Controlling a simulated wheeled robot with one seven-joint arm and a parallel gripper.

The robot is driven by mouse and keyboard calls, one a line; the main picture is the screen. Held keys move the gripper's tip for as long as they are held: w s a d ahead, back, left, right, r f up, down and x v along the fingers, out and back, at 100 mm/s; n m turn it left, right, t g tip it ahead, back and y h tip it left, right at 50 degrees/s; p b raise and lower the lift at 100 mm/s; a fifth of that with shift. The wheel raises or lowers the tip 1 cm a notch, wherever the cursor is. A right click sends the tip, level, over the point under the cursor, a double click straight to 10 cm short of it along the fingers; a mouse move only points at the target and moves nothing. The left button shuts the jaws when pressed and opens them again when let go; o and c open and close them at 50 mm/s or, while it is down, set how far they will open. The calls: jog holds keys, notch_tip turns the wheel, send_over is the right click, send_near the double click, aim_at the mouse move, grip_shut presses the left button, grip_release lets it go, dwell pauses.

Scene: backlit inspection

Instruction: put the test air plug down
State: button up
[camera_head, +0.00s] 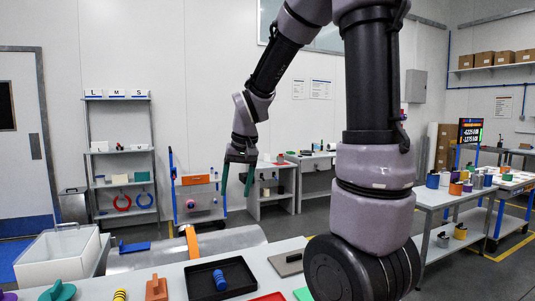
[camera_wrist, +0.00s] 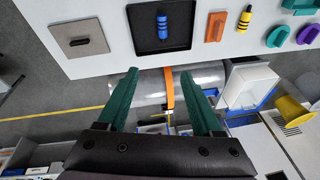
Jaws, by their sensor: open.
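A blue plug with dark bands (camera_head: 221,280), which I take to be the test air plug, lies in a black square tray (camera_head: 196,286) on the white table. The plug (camera_wrist: 162,27) and the tray (camera_wrist: 136,20) also show at the top of the wrist view. My gripper (camera_head: 237,183) is open, with nothing between its two green fingers, which also show in the wrist view (camera_wrist: 158,74). It is up in the air beyond the table's far edge, apart from the plug. A grey cylinder with an orange band (camera_wrist: 208,76) lies below the fingers.
On the table (camera_wrist: 115,65) stand a grey plate with a dark handle (camera_wrist: 65,34), an orange block (camera_wrist: 215,27), a yellow-black plug (camera_wrist: 243,20) and teal pieces (camera_wrist: 277,37). A white bin (camera_head: 50,270) is at the left. A side table with colored containers (camera_head: 433,181) is at the right.

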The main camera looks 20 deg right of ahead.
jog(key=s+d+r+m+t, duration=0.2)
jog(key=s+d+r+t, duration=0.1)
jog(key=s+r, duration=0.9)
jog(key=s+t, duration=0.1)
jog(key=s, duration=0.2)
jog(key=shift+s+d+y, duration=0.15)
jog(key=shift+y, duration=0.25)
